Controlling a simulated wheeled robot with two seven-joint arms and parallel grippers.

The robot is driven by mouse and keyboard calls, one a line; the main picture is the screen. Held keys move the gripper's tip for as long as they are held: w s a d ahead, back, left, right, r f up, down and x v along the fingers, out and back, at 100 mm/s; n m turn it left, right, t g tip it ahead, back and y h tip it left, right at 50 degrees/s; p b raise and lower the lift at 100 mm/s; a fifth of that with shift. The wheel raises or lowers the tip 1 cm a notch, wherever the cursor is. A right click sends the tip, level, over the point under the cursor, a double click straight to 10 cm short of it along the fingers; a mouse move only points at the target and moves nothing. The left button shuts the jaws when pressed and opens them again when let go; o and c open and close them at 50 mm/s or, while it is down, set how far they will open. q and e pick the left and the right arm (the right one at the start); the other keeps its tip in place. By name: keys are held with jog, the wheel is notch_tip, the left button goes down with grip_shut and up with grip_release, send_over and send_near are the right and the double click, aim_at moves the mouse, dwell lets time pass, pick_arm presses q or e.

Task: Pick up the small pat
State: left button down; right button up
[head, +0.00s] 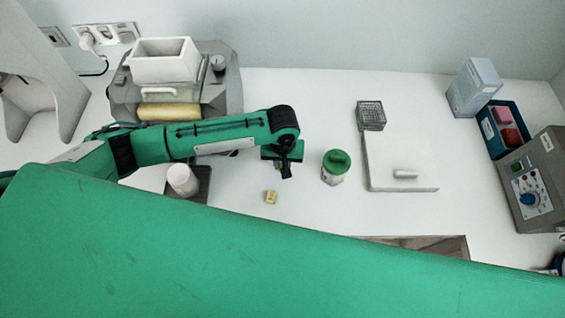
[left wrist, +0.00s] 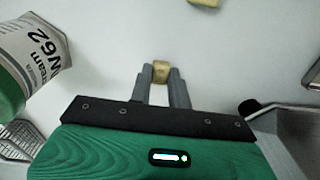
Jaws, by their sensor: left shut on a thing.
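A small pale-yellow pat (left wrist: 161,70) sits between the fingertips of my left gripper (left wrist: 160,80) in the left wrist view. The gripper is shut on it. I cannot tell whether the pat touches the table. In the head view my left gripper (head: 286,173) points down over the white table, and the held pat is hidden there. A second yellow pat (head: 271,197) lies on the table just in front of the gripper. Its edge also shows at the top of the left wrist view (left wrist: 205,2). My right gripper is not in view.
A green-lidded jar (head: 335,168) stands close right of the gripper. A wire rack (head: 371,115) and a white board (head: 398,165) are farther right. A white cup (head: 182,180) on a dark plate stands left. A grey machine (head: 225,95) is behind. Table is clear behind the jar.

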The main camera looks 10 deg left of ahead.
pick_arm(q)
notch_tip(320, 180, up, 20)
jog(key=p, duration=0.7)
